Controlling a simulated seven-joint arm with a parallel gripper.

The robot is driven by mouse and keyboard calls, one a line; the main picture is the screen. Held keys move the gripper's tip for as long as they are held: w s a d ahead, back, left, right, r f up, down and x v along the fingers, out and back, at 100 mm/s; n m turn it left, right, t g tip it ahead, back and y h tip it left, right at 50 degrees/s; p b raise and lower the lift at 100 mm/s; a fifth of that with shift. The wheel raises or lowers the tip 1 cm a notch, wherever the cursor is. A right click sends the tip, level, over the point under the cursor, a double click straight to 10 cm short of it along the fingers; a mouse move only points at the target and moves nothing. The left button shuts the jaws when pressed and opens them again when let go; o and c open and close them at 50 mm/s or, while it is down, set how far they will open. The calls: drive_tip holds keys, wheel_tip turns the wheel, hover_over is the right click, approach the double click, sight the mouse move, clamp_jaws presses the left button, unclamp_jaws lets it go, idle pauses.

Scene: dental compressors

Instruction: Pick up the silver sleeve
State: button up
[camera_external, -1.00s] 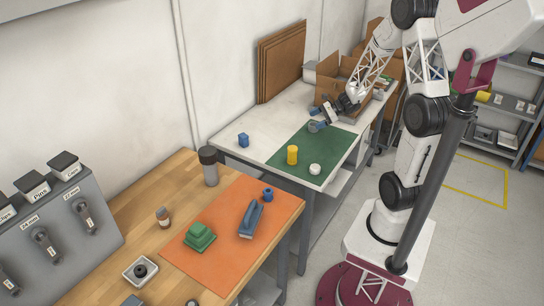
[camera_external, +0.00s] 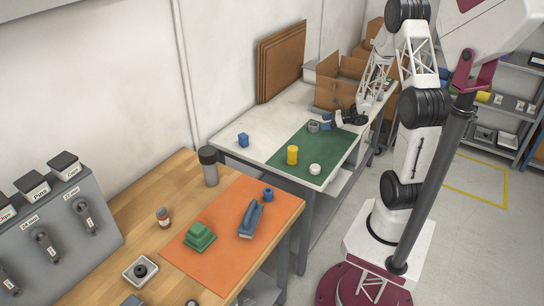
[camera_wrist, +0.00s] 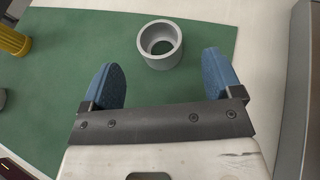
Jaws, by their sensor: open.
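The silver sleeve (camera_wrist: 160,45) is a short grey ring with a wide hole, standing on the green mat in the wrist view. In the external view the sleeve (camera_external: 313,127) is at the far part of the mat, small beside my gripper (camera_external: 325,121). In the wrist view my gripper (camera_wrist: 160,72) is open, with one blue finger to the left and one to the right. The sleeve lies ahead of the gap between the fingertips, with space on both sides. I cannot tell the fingers' height over the mat.
A yellow cylinder (camera_external: 292,155) and a white round piece (camera_external: 315,169) stand nearer on the green mat (camera_external: 327,150). A blue block (camera_external: 243,140) sits on the white table to the left. A cardboard box (camera_external: 338,83) stands behind my gripper.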

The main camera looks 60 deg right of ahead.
sight(312, 124)
drive_tip(key=shift+x, duration=1.15)
drive_tip(key=shift+x, duration=2.6)
drive_tip(key=shift+a+r, duration=0.1)
drive_tip(key=c, duration=1)
drive_tip(key=shift+c, duration=0.2)
drive_tip(key=shift+r, duration=0.2)
